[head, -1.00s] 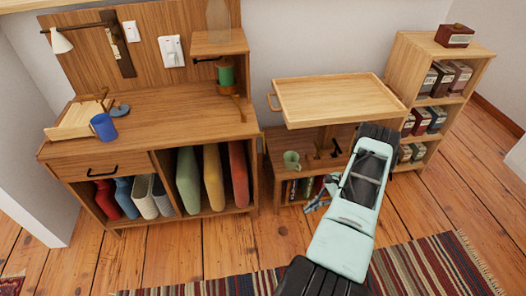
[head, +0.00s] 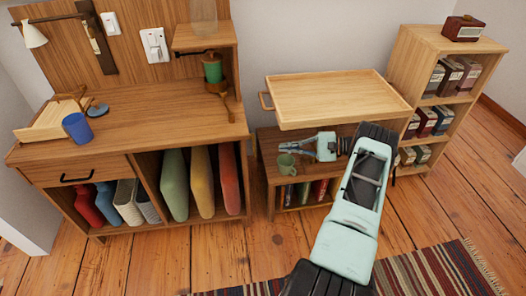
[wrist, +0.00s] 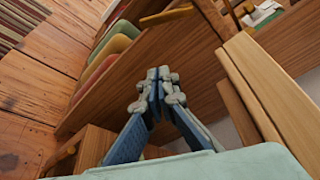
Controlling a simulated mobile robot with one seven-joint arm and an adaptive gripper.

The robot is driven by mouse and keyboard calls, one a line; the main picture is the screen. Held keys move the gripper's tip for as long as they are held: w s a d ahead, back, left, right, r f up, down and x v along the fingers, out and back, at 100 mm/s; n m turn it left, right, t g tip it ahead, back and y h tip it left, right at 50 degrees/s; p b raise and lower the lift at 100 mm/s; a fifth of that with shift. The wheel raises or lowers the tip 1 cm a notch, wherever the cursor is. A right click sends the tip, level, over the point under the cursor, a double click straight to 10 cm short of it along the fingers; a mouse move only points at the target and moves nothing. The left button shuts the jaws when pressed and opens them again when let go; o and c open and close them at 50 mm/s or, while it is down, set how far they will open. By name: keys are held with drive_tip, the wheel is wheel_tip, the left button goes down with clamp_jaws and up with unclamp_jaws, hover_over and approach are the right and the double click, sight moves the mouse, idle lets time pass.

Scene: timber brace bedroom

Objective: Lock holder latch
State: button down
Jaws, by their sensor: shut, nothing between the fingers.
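My gripper (head: 282,145) points left in the head view, over the low bench and close to the green mug; its fingers are together and empty. In the wrist view, the closed fingertips (wrist: 158,76) are in front of the cabinet's side. I cannot clearly identify a holder latch. A green cylinder (head: 212,72) stands upright under the small shelf on the cabinet, with a dark rod (head: 197,54) beside it. A dark upright strip with a pale piece (head: 94,40) is fixed to the back panel. Any latch position is too small to tell. My gripper is apart from these.
A pale tray (head: 335,98) sits above the bench (head: 263,148), behind my arm. The green mug (head: 286,165) stands on the bench. The cabinet (head: 100,158) bears a blue mug (head: 77,127). A bookshelf (head: 440,42) stands right. Bare floor (head: 235,260) lies in front.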

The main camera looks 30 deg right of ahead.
drive_tip(key=b+x, duration=0.1)
drive_tip(key=x, duration=0.9)
drive_tip(key=shift+s+a+r, duration=0.15)
drive_tip(key=shift+s+r, duration=0.15)
drive_tip(key=shift+s, duration=0.3)
drive_tip(key=shift+s+a+r, duration=0.2)
drive_tip(key=shift+s+r, duration=0.1)
drive_tip(key=shift+s, duration=0.25)
drive_tip(key=shift+s+a+r, duration=0.15)
drive_tip(key=shift+s+r, duration=0.2)
drive_tip(key=shift+s, duration=0.25)
